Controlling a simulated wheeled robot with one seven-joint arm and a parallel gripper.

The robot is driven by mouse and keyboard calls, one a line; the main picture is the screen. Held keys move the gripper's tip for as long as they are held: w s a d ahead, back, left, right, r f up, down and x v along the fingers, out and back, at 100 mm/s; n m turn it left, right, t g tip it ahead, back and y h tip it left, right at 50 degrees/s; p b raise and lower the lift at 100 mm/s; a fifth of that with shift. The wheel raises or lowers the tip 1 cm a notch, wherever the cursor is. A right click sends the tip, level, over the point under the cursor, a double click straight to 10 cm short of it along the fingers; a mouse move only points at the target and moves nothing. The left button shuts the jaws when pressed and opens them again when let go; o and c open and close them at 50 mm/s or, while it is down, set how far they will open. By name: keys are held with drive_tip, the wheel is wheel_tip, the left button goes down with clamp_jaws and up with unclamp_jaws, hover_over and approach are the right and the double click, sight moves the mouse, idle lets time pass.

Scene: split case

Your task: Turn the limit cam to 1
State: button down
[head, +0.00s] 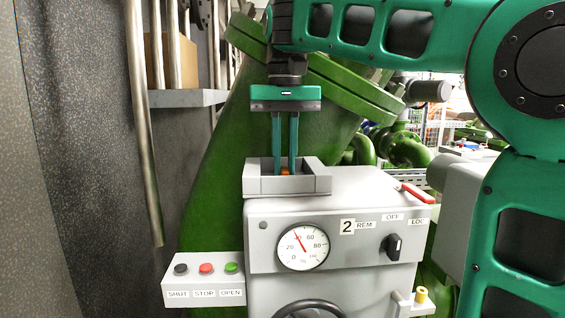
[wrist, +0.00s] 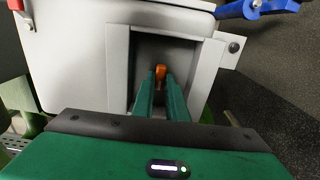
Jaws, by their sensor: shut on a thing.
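The limit cam is a small orange piece (head: 285,171) inside the open-topped grey compartment (head: 318,181) on top of the grey actuator case. It also shows in the wrist view (wrist: 160,72), between the tips of my fingers. My gripper (head: 287,170) points straight down, with its two long green fingers reaching into the compartment and shut on the orange cam. In the wrist view my fingers (wrist: 158,85) hide most of the cam. I cannot read any number on the cam.
The compartment walls stand close around my fingers. The case front has a gauge (head: 302,247), a black selector knob (head: 393,246) and a "2" label (head: 347,227). A red lever (head: 417,193) lies on the case's right. A button box (head: 205,279) sits at lower left.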

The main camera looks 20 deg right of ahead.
drive_tip(key=shift+a, duration=0.15)
drive_tip(key=c, duration=1.8)
unclamp_jaws()
drive_tip(key=shift+w, duration=0.1)
drive_tip(key=shift+o, duration=0.2)
